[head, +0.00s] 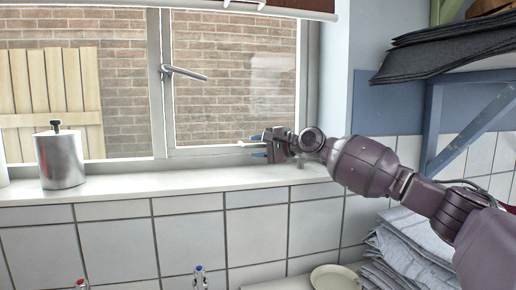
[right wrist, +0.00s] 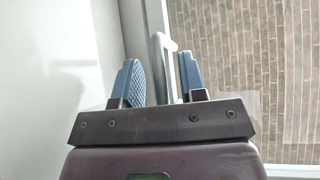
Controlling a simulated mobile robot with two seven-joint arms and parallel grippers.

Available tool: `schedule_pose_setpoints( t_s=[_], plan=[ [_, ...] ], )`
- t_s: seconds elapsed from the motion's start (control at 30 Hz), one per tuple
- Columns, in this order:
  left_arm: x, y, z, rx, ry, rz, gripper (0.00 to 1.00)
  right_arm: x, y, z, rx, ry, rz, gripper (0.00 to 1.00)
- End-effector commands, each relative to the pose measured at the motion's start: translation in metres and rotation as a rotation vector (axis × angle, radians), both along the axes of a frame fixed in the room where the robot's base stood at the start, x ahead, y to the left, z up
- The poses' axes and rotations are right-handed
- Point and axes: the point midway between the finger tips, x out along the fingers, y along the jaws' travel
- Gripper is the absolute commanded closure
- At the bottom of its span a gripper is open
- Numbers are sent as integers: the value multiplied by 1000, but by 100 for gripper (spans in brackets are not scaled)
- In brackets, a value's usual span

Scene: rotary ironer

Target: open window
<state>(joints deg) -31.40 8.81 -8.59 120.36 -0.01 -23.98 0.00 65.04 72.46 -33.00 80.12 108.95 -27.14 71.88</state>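The window has a right casement (head: 235,75) with a metal frame and a brick wall behind the glass. Its lever handle (head: 185,73) sits on the middle upright and points right, nearly level. My right gripper (head: 258,145) is at the bottom of this casement, just above the sill, with its fingers pointing left. A pale bar (head: 247,144) shows between its fingertips. In the right wrist view the two blue fingers (right wrist: 162,80) stand apart on either side of a pale bar (right wrist: 164,55), with gaps visible. My left gripper is not in view.
A metal canister (head: 60,160) stands on the white sill (head: 150,184) at left. Folded grey cloths (head: 408,255) and a pale plate (head: 334,278) lie below right. A shelf with dark mats (head: 450,50) is at upper right. The sill's middle is clear.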

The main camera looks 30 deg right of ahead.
Motion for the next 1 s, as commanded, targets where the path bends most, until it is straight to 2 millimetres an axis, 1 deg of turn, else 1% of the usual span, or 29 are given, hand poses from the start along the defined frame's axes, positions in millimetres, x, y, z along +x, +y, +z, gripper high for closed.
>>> schedule_pose_setpoints(
  t_s=[0.2,0.23,0.47,0.5,0.77,1.0],
  plan=[
    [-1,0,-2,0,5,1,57,0,0,0,0,0,0,62],
    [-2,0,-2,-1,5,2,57,0,0,0,0,0,0,64],
    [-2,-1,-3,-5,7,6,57,0,0,0,0,0,0,99],
    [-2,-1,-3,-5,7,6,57,0,0,0,0,0,0,100],
    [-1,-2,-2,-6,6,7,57,0,0,0,0,0,0,100],
    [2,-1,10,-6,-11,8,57,8,-3,15,-3,-25,-11,100]
  ],
)
